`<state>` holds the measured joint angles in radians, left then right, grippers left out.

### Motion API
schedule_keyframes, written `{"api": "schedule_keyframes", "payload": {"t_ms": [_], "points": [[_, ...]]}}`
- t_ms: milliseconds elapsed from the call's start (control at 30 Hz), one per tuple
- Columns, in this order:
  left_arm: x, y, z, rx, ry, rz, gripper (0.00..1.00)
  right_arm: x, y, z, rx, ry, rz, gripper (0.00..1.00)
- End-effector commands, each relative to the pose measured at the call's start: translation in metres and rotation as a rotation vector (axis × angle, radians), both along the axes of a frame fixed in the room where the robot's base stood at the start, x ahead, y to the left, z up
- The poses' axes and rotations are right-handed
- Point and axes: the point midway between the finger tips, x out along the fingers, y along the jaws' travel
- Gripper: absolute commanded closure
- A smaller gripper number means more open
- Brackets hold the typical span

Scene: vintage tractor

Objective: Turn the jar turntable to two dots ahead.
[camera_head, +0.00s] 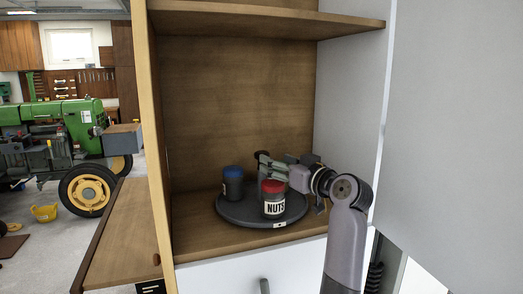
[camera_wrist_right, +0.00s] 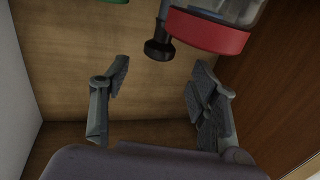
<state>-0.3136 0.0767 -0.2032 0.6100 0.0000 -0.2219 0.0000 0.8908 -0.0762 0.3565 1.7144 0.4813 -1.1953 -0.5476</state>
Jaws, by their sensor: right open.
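The dark round jar turntable (camera_head: 236,213) sits on the cabinet's lower shelf. It carries a jar with a blue lid (camera_head: 233,172) at its left and a NUTS jar with a red lid (camera_head: 273,186) at its front. A small white tag (camera_head: 280,224) is on its front rim; its dots are too small to count. My right gripper (camera_head: 272,167) is behind and above the red lid. In the right wrist view its fingers (camera_wrist_right: 157,83) are open and empty. A black knob on a post (camera_wrist_right: 158,49) is just beyond the fingertips, beside the red lid (camera_wrist_right: 206,30). My left gripper is out of view.
The cabinet has a side wall at left (camera_head: 154,120), an upper shelf (camera_head: 260,19) and a grey wall at right (camera_head: 350,100). A green lid edge (camera_wrist_right: 114,1) shows in the right wrist view. A green tractor (camera_head: 60,130) stands far left.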

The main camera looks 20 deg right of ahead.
Motion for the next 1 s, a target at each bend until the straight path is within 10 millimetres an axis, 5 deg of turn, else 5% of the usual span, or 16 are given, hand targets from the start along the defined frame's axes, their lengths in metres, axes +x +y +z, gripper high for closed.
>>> {"api": "schedule_keyframes", "payload": {"t_ms": [400, 867, 1000], "points": [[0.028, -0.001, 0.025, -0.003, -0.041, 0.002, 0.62, 0.068, 0.02, 0.002, 0.003, 0.001, 0.0, 0.45], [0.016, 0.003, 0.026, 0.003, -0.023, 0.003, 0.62, 0.078, 0.023, 0.0, 0.001, 0.0, -0.001, 0.45], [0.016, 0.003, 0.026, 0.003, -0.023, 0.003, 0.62, 0.078, 0.023, 0.0, 0.001, 0.0, -0.001, 0.53]]}}
